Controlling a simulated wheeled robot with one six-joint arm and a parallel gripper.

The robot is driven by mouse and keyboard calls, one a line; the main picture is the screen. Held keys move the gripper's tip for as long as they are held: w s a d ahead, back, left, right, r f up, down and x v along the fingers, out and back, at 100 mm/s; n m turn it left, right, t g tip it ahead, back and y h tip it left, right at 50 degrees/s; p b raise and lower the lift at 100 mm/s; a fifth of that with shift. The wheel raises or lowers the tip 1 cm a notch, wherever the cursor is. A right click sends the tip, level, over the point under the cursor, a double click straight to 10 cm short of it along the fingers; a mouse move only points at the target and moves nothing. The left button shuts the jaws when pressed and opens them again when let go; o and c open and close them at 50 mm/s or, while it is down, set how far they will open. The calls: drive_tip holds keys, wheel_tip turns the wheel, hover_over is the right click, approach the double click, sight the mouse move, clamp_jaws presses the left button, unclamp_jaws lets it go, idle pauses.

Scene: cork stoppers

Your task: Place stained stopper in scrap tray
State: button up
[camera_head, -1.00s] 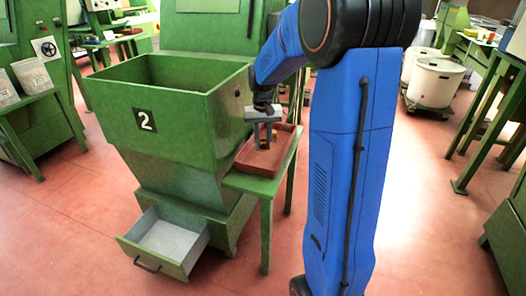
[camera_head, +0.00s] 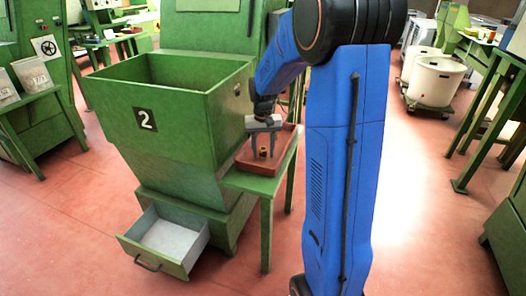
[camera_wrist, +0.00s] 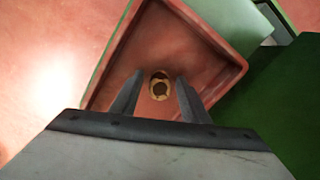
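A small tan cork stopper with dark brown patches (camera_wrist: 159,86) is in the red-brown tray (camera_wrist: 222,55). In the head view the stopper (camera_head: 263,153) shows as a small brown shape in the tray (camera_head: 258,168). Whether it is one stopper or two close together, I cannot tell. My gripper (camera_head: 264,147) points down over the tray, open, with a finger on either side of the stopper. In the wrist view my gripper (camera_wrist: 160,77) shows a gap between each finger and the stopper. No label marks the tray as the scrap tray.
The tray stands on a narrow green side table (camera_head: 250,184) against a green hopper marked 2 (camera_head: 165,150). A grey-lined drawer (camera_head: 172,240) is pulled open below the hopper. White tubs (camera_head: 436,78) stand at the back right. The red floor is mostly clear.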

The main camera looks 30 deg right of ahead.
sight(263, 148)
wheel_tip(263, 148, up, 12)
drive_tip(key=s+a+r+n+t, duration=0.1)
drive_tip(key=s+a+r, duration=0.2)
drive_tip(key=s+a, duration=0.35)
drive_tip(key=s+a+f+n+t, duration=0.1)
drive_tip(key=s+a, duration=0.3)
drive_tip(key=s, duration=0.8)
drive_tip(key=s+a+f+n+t, duration=0.2)
drive_tip(key=s+a, duration=0.3)
drive_tip(key=s, duration=0.7)
drive_tip(key=shift+n+t, duration=0.4)
drive_tip(key=shift+n, duration=0.1)
